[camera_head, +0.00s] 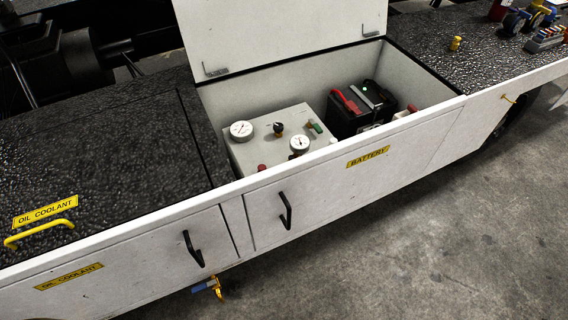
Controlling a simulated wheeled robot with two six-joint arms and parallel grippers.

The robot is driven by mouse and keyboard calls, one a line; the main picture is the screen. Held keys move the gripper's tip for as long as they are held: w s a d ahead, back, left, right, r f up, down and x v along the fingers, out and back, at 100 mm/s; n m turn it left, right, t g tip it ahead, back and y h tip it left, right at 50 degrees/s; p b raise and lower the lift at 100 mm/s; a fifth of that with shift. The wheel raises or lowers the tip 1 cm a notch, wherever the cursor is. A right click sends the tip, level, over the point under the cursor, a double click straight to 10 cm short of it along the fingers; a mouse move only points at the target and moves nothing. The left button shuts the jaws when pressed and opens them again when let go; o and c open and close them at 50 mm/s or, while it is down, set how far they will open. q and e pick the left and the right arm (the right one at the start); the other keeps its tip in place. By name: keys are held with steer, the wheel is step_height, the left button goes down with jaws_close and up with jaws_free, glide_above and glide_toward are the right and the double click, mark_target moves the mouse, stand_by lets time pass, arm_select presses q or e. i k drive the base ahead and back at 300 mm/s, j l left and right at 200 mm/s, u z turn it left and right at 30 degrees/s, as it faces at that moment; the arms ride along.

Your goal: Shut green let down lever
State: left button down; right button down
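A small green lever or knob (317,128) shows on the far right part of a light grey panel box (258,150) inside the open battery compartment. A small red part sits close beside it. It is too small to tell whether the lever is open or shut. Two round white gauges stand on the same panel, one at the left (241,130) and one near the front (299,144). A dark knob (278,128) stands between them. The front of the panel is partly hidden by the compartment's front wall. Neither of my grippers is in view.
The white compartment lid (280,35) stands raised at the back. A black battery (360,105) with a red part sits right of the panel. The white front wall (350,165) has black handles. Dark textured decks lie left (110,150) and right (440,45); small coloured objects stand far right.

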mark_target(318, 129)
steer(key=l+u, duration=0.1)
steer(key=u, duration=0.45)
steer(key=i+l+u, duration=0.15)
steer(key=l+u, duration=0.25)
steer(key=l, duration=0.55)
steer(key=l+u, duration=0.45)
steer(key=l, duration=0.5)
steer(key=k+l, duration=0.1)
steer(key=l, duration=0.8)
